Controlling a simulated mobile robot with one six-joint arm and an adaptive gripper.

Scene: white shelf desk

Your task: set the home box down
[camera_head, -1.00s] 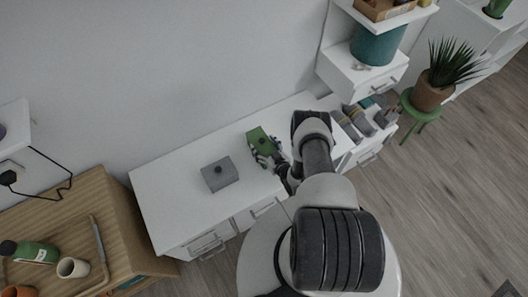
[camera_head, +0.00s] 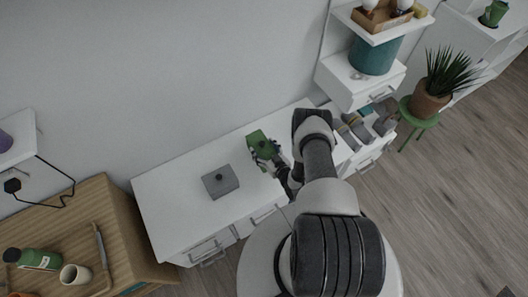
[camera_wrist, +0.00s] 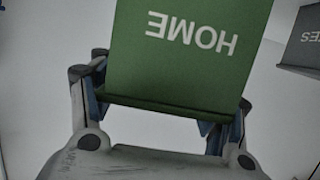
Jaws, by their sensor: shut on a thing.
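The green home box (camera_head: 259,142) is over the right part of the white desk (camera_head: 165,205) in the head view. In the wrist view the home box (camera_wrist: 190,60) fills the upper middle, with its HOME lettering upside down. My gripper (camera_head: 270,158) is shut on the box; in the wrist view its fingers (camera_wrist: 165,108) sit at the box's left and right sides. I cannot tell whether the box's underside touches the desk top.
A grey box (camera_head: 220,181) with a dark knob stands on the desk left of the home box; its lettered side (camera_wrist: 302,45) shows at the wrist view's right edge. Rolled grey items (camera_head: 365,122) lie right of my arm. The desk's left part is clear.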

